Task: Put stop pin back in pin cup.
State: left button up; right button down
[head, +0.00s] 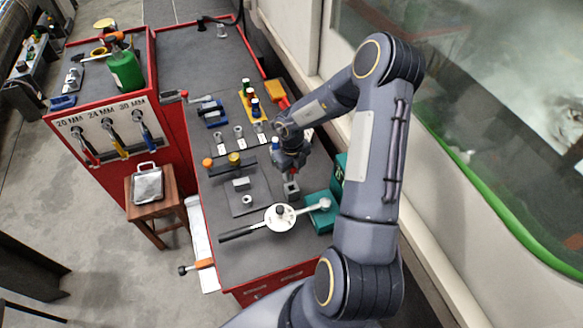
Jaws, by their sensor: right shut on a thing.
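My right gripper (291,170) points down over the right side of the grey bench top. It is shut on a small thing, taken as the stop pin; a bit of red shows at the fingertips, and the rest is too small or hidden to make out. Just below the fingertips stands a small grey square block with a dark opening, which looks like the pin cup (292,191). I cannot tell whether the pin's lower end is inside the cup or above it. My left gripper is not in view.
A dark plate with small metal parts (247,195) lies to the left. Several sockets and coloured pieces stand behind.

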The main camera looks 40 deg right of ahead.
aim_at(291, 179)
jog(key=shift+f+b, duration=0.55)
jog(key=shift+f, duration=1.1)
jog(key=shift+r, duration=0.1)
jog(key=shift+p, duration=0.55)
jog(key=shift+p, duration=0.45)
jog(key=shift+p, duration=0.3)
jog(key=shift+f+b, duration=0.7)
jog(key=shift+f, duration=0.85)
jog(key=c, duration=1)
grip_release()
jog(key=shift+c, duration=0.2)
